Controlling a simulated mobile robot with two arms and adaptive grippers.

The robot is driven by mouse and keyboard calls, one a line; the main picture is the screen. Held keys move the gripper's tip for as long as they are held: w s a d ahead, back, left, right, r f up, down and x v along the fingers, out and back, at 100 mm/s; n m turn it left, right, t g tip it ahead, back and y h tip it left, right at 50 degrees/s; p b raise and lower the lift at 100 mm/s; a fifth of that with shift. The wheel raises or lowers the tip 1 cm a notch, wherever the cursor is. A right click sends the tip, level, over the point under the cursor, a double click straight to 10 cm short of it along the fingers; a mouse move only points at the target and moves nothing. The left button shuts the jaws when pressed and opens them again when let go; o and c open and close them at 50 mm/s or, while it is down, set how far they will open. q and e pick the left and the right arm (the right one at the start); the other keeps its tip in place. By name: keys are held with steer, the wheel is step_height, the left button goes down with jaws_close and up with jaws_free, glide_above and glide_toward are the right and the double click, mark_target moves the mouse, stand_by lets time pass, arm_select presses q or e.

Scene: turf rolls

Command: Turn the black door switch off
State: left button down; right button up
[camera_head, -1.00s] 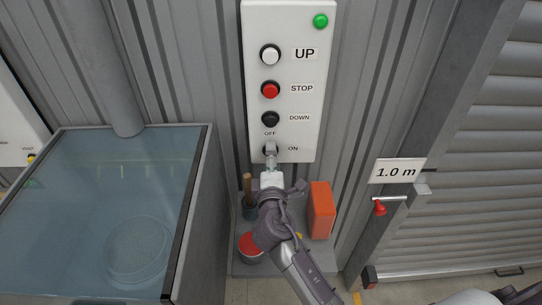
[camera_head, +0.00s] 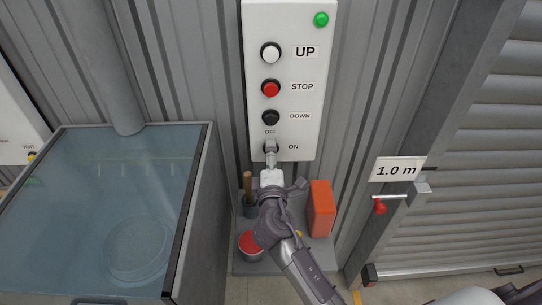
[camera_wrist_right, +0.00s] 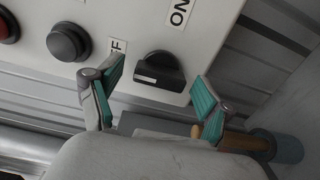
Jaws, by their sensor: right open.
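The black door switch (camera_wrist_right: 158,68) is a rotary knob with a bar handle and a small white mark, low on the white control panel (camera_head: 283,20). OFF is printed above it and ON to its right in the head view. My right gripper (camera_wrist_right: 157,86) is open, its teal-padded fingers on either side of the knob and slightly short of it; I cannot tell whether they touch it. In the head view the right gripper (camera_head: 270,158) comes up from below and partly hides the switch. Which label the knob points to is unclear. My left gripper is out of view.
Above the switch are the black DOWN (camera_head: 270,117), red STOP (camera_head: 270,88) and white UP (camera_head: 270,53) buttons, and a lit green lamp (camera_head: 321,19). An orange box (camera_head: 320,208) and a red-topped can (camera_head: 250,243) stand below. A glass-topped cabinet (camera_head: 90,215) is left.

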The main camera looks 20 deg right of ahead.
steer(key=v, duration=1.2)
